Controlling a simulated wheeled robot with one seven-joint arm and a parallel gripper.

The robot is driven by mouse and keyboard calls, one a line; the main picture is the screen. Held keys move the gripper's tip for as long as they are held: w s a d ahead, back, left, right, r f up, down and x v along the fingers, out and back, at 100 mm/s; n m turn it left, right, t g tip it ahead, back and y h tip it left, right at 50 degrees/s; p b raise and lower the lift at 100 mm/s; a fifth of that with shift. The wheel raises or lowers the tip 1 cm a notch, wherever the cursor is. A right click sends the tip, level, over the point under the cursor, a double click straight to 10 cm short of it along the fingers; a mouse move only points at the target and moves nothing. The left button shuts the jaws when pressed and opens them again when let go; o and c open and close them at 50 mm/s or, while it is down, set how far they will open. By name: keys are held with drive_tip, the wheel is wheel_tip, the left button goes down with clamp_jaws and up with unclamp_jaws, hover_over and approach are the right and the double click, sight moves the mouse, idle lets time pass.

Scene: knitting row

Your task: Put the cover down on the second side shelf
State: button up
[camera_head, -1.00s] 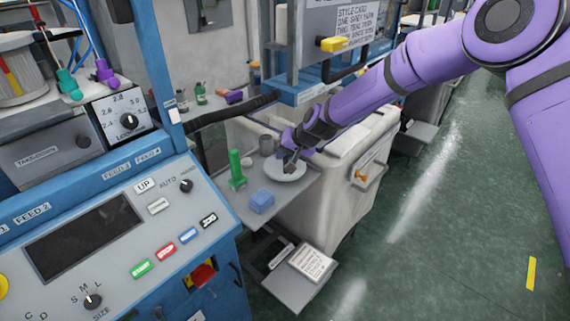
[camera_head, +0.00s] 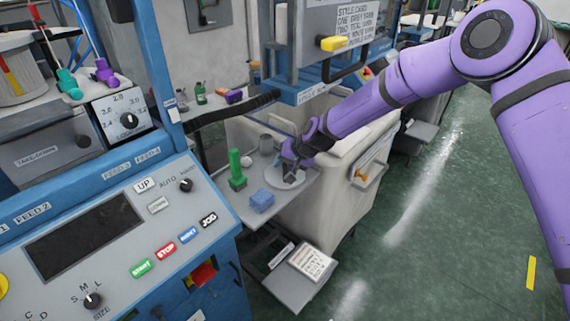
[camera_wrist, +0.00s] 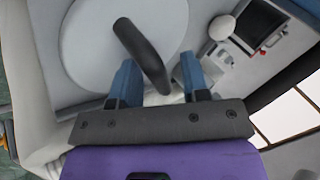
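The cover (camera_head: 275,180) is a round pale grey disc with a dark bar handle (camera_wrist: 140,45). It lies flat on or just above the grey side shelf (camera_head: 235,197) beside the white bin; the head view does not settle contact. In the wrist view the disc (camera_wrist: 90,35) fills the upper left. My gripper (camera_wrist: 160,72) is over the cover, its two blue-grey fingers apart on either side of the handle, with a gap visible to the right finger. In the head view my gripper (camera_head: 289,168) hides part of the disc.
A white bin (camera_head: 335,195) stands to the right. A lower shelf (camera_head: 290,292) holds a paper pad (camera_head: 311,262). Control panel (camera_head: 110,240) is at left.

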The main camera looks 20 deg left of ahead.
drive_tip(key=shift+r, duration=0.1)
drive_tip(key=v, duration=1.2)
drive_tip(key=shift+d+r, duration=0.1)
drive_tip(key=s+d+r+t+h, duration=0.1)
drive_tip(key=s+d+r+h, duration=0.15)
drive_tip(key=d+r, duration=0.55)
drive_tip(key=s+d+r+t+h, duration=0.1)
drive_tip(key=s+d+r, duration=0.3)
drive_tip(key=d+r, duration=0.5)
drive_tip(key=s+d+r+t+h, duration=0.1)
drive_tip(key=s+d+r, duration=0.35)
drive_tip(key=d, duration=0.65)
drive_tip(key=s+d+r+m+h, duration=0.1)
drive_tip(key=s+d+r, duration=0.1)
drive_tip(key=s+d, duration=0.7)
drive_tip(key=s+d+r+m+h, duration=0.1)
drive_tip(key=s+d+r+m, duration=0.1)
drive_tip(key=s+d, duration=0.7)
drive_tip(key=s, duration=0.4)
drive_tip(key=shift+t+h, duration=0.3)
drive_tip(key=shift+h, duration=0.05)
